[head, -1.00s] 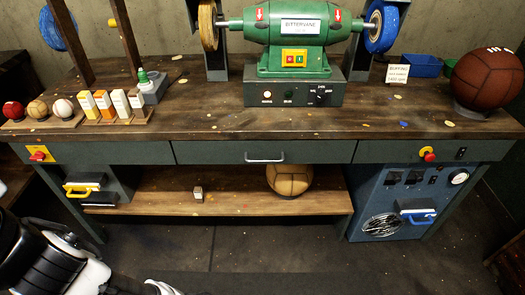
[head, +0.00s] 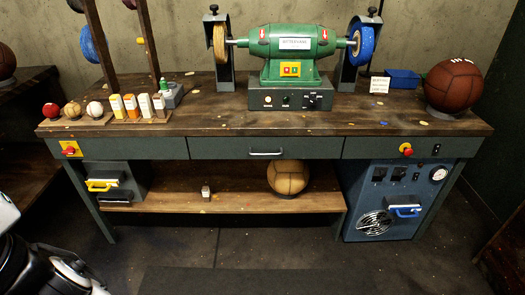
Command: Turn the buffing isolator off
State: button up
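A red switch knob on a square yellow plate (head: 70,149) is on the left end of the bench's front apron. A second red knob with a yellow base (head: 406,150) is on the right part of the apron, beside a small black switch (head: 435,149). No readable label shows which is the buffing isolator, and their switch positions are too small to tell. The green buffing machine (head: 291,45) stands on the bench between a tan wheel and a blue wheel. My gripper is not in view; only part of my arm shows at the lower left, apart from the bench.
The wooden bench (head: 215,120) spans the view. A brown ball (head: 453,85) rests on its right end. A blue unit (head: 385,205) with gauge and handle stands below right. A yellow-handled box (head: 101,184) hangs below left. The floor in front is clear.

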aim_at(70, 150)
jog(key=u, duration=1.25)
jog(key=z, duration=1.25)
jog(key=u, duration=1.25)
jog(key=i+j, duration=0.1)
jog(key=i, duration=0.55)
